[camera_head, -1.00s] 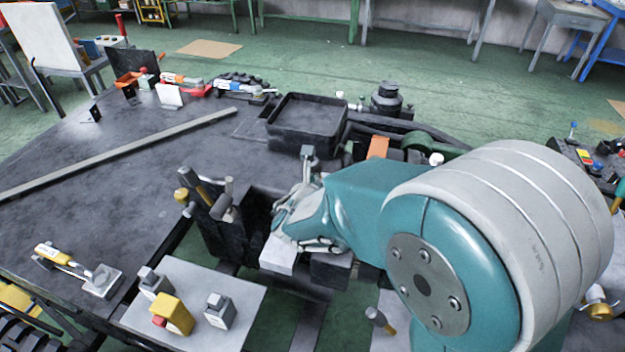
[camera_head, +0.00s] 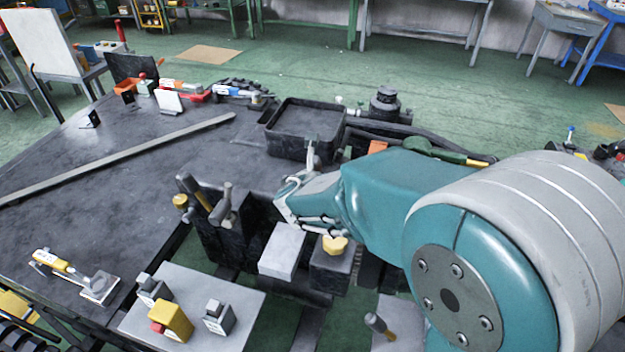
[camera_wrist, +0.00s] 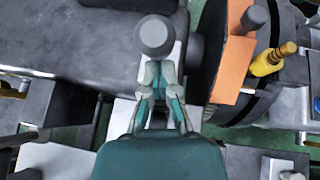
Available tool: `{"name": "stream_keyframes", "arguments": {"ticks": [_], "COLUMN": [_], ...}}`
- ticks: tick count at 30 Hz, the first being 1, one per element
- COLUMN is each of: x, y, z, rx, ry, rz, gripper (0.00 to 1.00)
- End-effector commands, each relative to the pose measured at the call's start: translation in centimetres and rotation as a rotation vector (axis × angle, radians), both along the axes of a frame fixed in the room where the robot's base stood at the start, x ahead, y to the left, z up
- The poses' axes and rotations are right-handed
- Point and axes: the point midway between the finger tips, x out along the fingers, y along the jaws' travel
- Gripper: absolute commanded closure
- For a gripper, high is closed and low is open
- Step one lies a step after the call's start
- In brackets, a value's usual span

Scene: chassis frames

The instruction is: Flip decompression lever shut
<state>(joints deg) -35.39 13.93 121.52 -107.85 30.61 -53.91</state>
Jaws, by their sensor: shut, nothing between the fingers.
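A grey upright lever (camera_head: 311,156) stands just beyond my gripper in the head view, near the black tray. In the wrist view, a round grey knob (camera_wrist: 154,36), probably this lever's end, lies directly ahead of my fingertips. No label shows, so I cannot be sure that it is the decompression lever. My gripper (camera_head: 290,190) is shut and empty. In the wrist view, its fingertips (camera_wrist: 159,72) are together just below the knob; whether they touch it is unclear. The lever's base is hidden.
A black box with yellow-handled and grey levers (camera_head: 222,215) stands left of my gripper. A yellow knob (camera_head: 335,244) and a pale block (camera_head: 283,250) are below it. A black tray (camera_head: 305,128) is behind. An orange plate (camera_wrist: 232,68) stands right of my fingers in the wrist view.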

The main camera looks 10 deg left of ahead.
Motion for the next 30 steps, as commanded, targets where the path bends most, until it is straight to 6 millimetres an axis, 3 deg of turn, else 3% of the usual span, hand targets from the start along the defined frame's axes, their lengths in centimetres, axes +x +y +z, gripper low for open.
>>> {"name": "stream_keyframes", "arguments": {"ticks": [23, 30], "x": [2.7, 4.6], "y": [-0.4, -0.7], "z": [1.6, 2.1], "rx": [0.02, 0.02], "ry": [0.129, 0.129], "rz": [-0.001, -0.003], "gripper": [1.0, 1.0]}}
